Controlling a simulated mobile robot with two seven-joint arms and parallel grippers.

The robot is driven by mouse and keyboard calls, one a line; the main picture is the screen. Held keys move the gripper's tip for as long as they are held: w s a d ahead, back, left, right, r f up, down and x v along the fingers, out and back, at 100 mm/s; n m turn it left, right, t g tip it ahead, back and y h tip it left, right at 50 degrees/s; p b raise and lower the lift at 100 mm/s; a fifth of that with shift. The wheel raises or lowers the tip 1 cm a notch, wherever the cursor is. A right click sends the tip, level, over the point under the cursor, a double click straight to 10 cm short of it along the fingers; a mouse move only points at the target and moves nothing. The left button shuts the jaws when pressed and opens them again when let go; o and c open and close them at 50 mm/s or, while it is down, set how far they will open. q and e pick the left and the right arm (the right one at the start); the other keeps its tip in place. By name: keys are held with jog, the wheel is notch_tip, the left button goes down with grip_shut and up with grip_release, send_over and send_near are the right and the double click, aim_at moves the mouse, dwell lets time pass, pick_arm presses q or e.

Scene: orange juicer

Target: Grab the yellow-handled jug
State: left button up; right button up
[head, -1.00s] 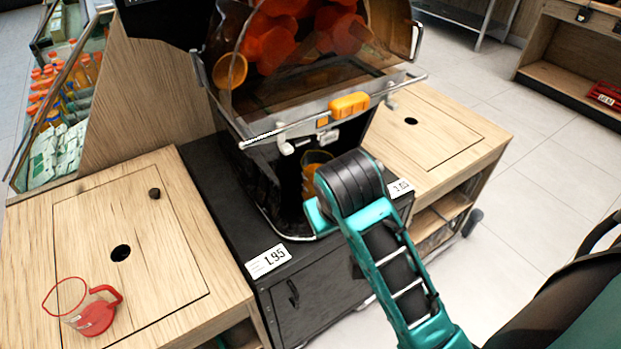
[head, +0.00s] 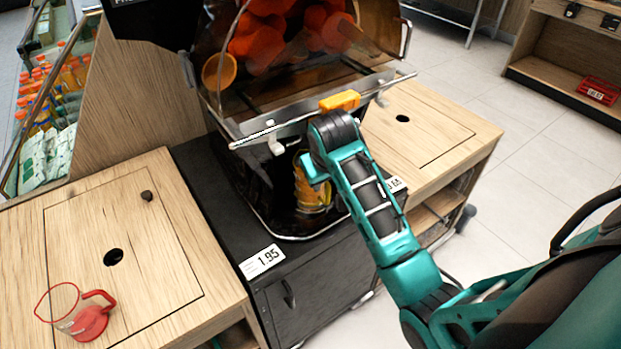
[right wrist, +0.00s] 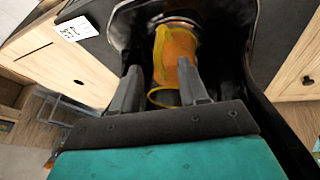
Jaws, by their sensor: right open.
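The yellow-handled jug (head: 311,190) stands in the dark bay under the juicer and looks filled with orange juice. In the right wrist view the jug (right wrist: 176,55) is straight ahead, with its yellow handle loop (right wrist: 163,97) facing my gripper. My right gripper (right wrist: 160,77) is open, with one finger on each side of the handle and near the jug's body. I cannot tell whether either finger touches it. In the head view my right wrist hides part of the jug and the fingers. My left gripper is not in view.
The juicer (head: 290,75) with its clear cover and orange latch (head: 340,100) overhangs the bay. A red-handled jug (head: 88,322) stands on the left wooden counter (head: 165,250). The right wooden counter (head: 425,120) is clear. Dark bay walls stand close around the gripper.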

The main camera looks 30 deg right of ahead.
jog(key=shift+w+d+f, duration=0.1)
jog(key=shift+w+f, duration=0.15)
jog(key=shift+f, duration=0.35)
grip_shut()
jog(key=shift+r, duration=0.1)
dwell(0.9)
